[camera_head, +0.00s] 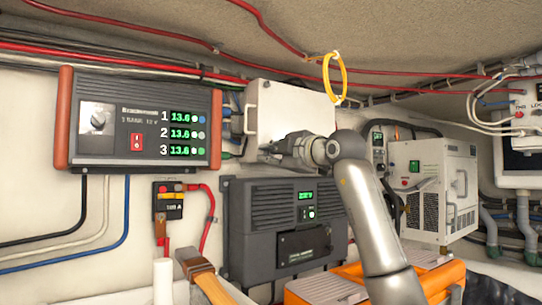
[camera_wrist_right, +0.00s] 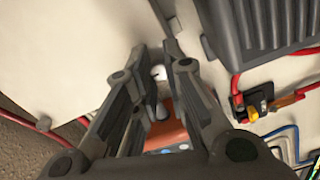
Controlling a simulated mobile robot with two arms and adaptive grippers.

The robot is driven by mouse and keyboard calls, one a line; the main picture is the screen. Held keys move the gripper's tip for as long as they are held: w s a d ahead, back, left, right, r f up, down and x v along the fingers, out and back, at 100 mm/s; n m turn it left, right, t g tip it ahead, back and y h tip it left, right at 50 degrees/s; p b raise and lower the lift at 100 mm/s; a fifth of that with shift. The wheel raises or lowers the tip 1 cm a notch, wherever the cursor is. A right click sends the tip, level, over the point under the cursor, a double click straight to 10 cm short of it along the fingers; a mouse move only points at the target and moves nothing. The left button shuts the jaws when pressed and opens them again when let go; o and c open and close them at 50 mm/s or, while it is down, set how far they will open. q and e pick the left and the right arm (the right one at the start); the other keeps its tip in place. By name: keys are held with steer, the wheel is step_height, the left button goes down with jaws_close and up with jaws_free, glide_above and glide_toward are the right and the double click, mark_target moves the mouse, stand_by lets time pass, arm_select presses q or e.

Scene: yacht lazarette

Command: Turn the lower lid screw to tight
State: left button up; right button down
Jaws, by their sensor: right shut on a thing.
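A cream box with a flat lid (camera_head: 290,108) is mounted on the wall at the middle of the head view. Its pale lid also fills the upper left of the right wrist view (camera_wrist_right: 60,45). My right gripper (camera_head: 272,150) reaches in from the right to the lid's lower edge. In the right wrist view its fingertips (camera_wrist_right: 160,62) are close together on either side of a small round whitish screw head with a dark mark, the lower lid screw (camera_wrist_right: 158,73). The gripper hides the screw in the head view. My left gripper is not in view.
A charger with orange ends (camera_head: 140,125) is to the left of the box. A dark grey unit (camera_head: 285,225) is below it. A yellow ring (camera_head: 333,78) hangs at the lid's right. Cables run along the wall.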

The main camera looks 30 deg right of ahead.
steer(key=c, duration=1.4)
jaws_free()
steer(key=shift+d, duration=0.2)
steer(key=shift+a, duration=0.1)
steer(key=s, duration=0.4)
steer(key=s+d, duration=0.1)
steer(key=s, duration=0.3)
steer(key=s+d, duration=0.1)
steer(key=s, duration=0.3)
steer(key=shift+f, duration=0.1)
